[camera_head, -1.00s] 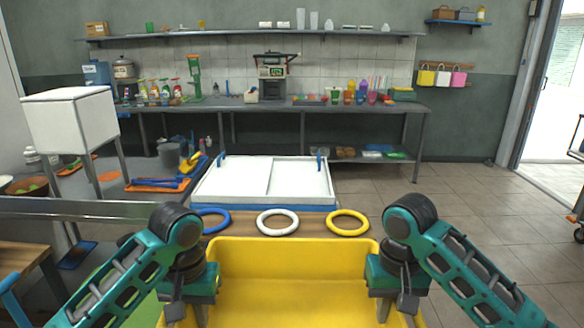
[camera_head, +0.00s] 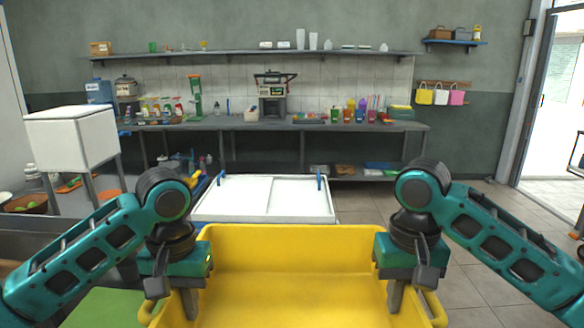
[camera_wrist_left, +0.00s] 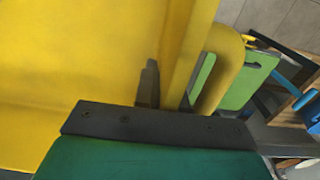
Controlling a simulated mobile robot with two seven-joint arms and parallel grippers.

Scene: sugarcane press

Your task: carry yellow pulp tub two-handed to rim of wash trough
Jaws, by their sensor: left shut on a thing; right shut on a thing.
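The large yellow tub (camera_head: 290,240) fills the bottom middle of the head view, its inside open toward me; I see no pulp in the visible part. My left gripper (camera_head: 190,300) is shut on its left side wall, and my right gripper (camera_head: 396,295) is shut on its right side wall. In the left wrist view the left gripper (camera_wrist_left: 160,92) sits at the tub wall (camera_wrist_left: 90,60), with one dark finger against the inside and a looped yellow handle (camera_wrist_left: 232,60) beside it. A grey metal edge at the far left (camera_head: 30,238) may be the wash trough; I cannot tell.
A white two-panel chest (camera_head: 265,198) with blue handles stands just beyond the tub. A white box on legs (camera_head: 70,140) stands at the left. A long workbench (camera_head: 230,123) with bottles and cups runs along the back wall.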

